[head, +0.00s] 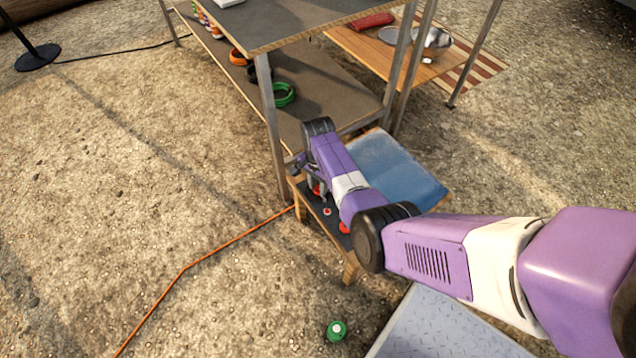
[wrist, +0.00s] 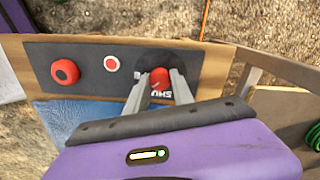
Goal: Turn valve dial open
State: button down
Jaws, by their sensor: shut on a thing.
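The valve dial (wrist: 160,76) is a small red knob on a dark panel (wrist: 40,55) set along a wooden edge. My gripper (wrist: 162,82) has its two fingers on either side of the dial, shut on it. White lettering, partly hidden by the fingers, shows beside the dial and seems to read "SHUT". In the head view the dark panel (head: 331,222) is on a low wooden stand, and my gripper (head: 317,188) reaches down to its far end. The dial is mostly hidden there by my arm.
A larger red knob (wrist: 65,72) and a red button with a pale rim (wrist: 111,63) are on the same panel. A blue pad (head: 400,165) lies beside it. A metal-legged bench (head: 330,95) stands behind. An orange cable (head: 215,250) crosses the open ground at left.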

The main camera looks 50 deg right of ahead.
aim_at(318, 188)
jog(key=m+p, duration=0.1)
jog(key=m, duration=0.2)
jog(key=shift+r+m, duration=0.1)
jog(key=shift+m, duration=1.9)
jog(key=c, duration=1.1)
grip_release()
notch_tip(318, 188, up, 8)
jog(key=p, duration=0.4)
jog(key=shift+f, duration=0.2)
